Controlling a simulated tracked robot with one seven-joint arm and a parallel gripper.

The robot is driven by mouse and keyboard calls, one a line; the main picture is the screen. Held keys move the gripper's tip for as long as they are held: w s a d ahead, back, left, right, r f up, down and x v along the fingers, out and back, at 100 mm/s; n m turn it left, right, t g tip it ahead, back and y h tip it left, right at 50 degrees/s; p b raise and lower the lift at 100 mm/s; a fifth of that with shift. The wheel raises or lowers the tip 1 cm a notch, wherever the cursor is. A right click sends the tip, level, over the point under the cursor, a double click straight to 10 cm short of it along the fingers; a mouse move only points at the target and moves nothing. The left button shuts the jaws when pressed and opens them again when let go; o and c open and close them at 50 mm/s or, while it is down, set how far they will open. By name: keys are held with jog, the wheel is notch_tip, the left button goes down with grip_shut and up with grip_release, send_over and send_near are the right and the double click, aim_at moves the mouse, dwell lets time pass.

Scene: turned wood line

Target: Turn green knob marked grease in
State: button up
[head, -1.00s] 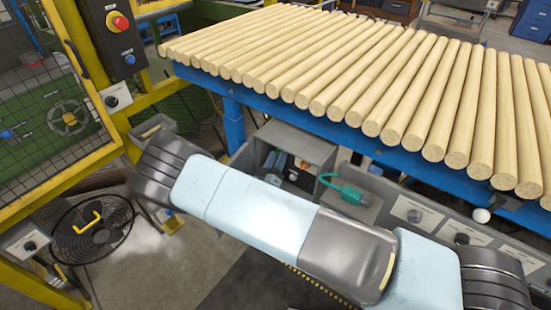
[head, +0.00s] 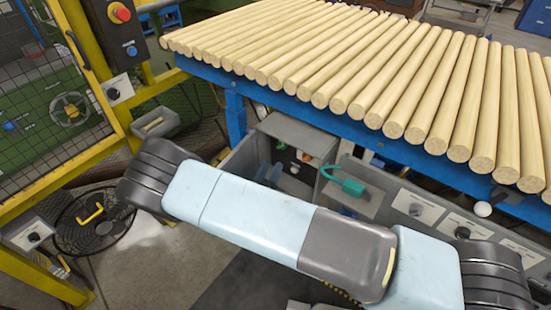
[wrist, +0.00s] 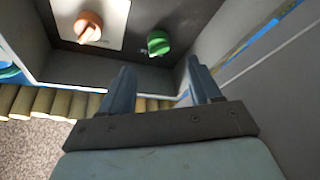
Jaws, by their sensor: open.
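The green knob (wrist: 158,42) sits on a dark panel inside a grey recess in the wrist view. A label beside it is partly visible, but I cannot read it. My gripper (wrist: 160,72) is open, with its two blue-grey fingers pointing toward the panel. The green knob shows between and just beyond the fingertips, with a gap; I see no contact. An orange knob (wrist: 88,27) on a white plate is to its left.
Grey recess walls (wrist: 245,55) stand close around the fingers. Wooden rods (head: 330,65) lie on a blue-framed table (head: 235,105). A teal padlock-like object (head: 350,186) hangs near the grey box (head: 300,130). A black fan (head: 95,220) stands left on the floor.

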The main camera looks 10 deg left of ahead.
jog(key=v, duration=0.6)
jog(key=shift+w, duration=0.1)
